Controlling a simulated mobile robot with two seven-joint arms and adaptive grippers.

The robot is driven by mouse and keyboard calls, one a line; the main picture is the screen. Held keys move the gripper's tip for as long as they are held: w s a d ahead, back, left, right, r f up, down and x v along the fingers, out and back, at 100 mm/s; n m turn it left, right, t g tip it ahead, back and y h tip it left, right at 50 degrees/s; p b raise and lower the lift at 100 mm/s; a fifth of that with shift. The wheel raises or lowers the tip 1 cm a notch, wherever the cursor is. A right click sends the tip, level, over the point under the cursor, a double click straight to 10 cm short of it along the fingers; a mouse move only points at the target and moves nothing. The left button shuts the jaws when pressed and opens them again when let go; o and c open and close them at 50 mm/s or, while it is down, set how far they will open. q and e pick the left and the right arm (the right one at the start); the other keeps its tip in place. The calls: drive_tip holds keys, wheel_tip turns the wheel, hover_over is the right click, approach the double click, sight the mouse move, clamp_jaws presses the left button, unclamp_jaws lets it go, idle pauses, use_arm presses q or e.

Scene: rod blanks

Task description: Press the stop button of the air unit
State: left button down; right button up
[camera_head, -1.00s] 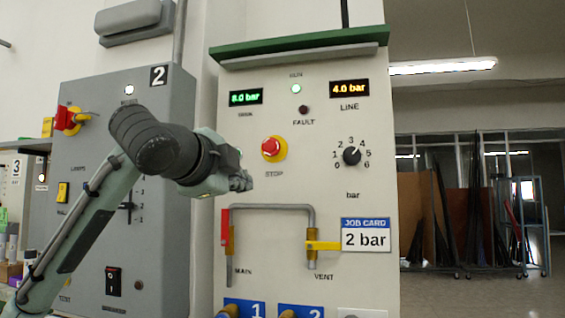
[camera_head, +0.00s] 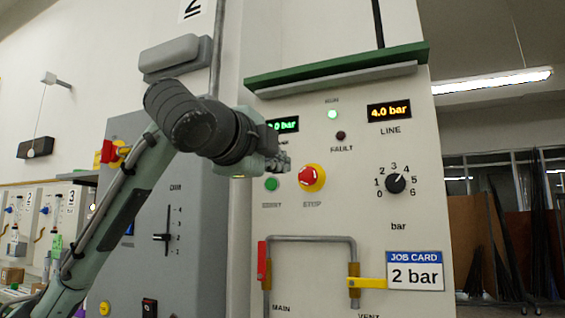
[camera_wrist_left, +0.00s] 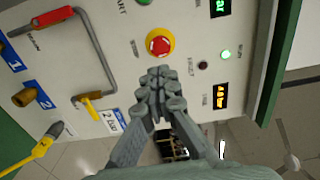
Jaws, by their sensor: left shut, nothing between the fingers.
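The stop button is a red mushroom knob on a yellow ring (camera_head: 310,177), above the printed word STOP on the pale air unit panel (camera_head: 330,215). My left gripper (camera_head: 281,161) is shut and empty, just left of and slightly above the button in the head view. In the left wrist view the button (camera_wrist_left: 158,44) shows whole just beyond the closed fingertips (camera_wrist_left: 158,78). Whether they touch it I cannot tell. The knob stands out, and the green RUN lamp (camera_head: 333,114) is lit. My right gripper is in neither view.
A green start button (camera_head: 271,184) sits left of the stop button, close below my gripper. A selector dial (camera_head: 396,184) is to its right. Below are a bent grey pipe (camera_head: 310,239), a yellow vent handle (camera_head: 368,283) and a job card reading 2 bar (camera_head: 415,271).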

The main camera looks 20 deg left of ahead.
use_arm(q)
drive_tip(key=p, duration=0.1)
approach(305, 173)
drive_tip(key=w, duration=0.5)
drive_tip(key=shift+w+d+f+p, duration=0.2)
drive_tip(key=shift+d+f+p, duration=0.1)
drive_tip(key=shift+p, duration=0.1)
drive_tip(key=shift+w, duration=0.7)
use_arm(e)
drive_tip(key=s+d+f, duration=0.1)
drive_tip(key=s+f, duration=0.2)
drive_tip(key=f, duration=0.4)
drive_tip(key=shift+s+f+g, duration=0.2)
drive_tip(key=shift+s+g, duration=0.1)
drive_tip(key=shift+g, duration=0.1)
use_arm(q)
drive_tip(key=shift+w, duration=0.1)
drive_tip(key=shift+w, duration=0.7)
drive_tip(key=shift+s+a+r, duration=0.1)
drive_tip(key=shift+a+r, duration=0.05)
drive_tip(key=shift+r, duration=0.1)
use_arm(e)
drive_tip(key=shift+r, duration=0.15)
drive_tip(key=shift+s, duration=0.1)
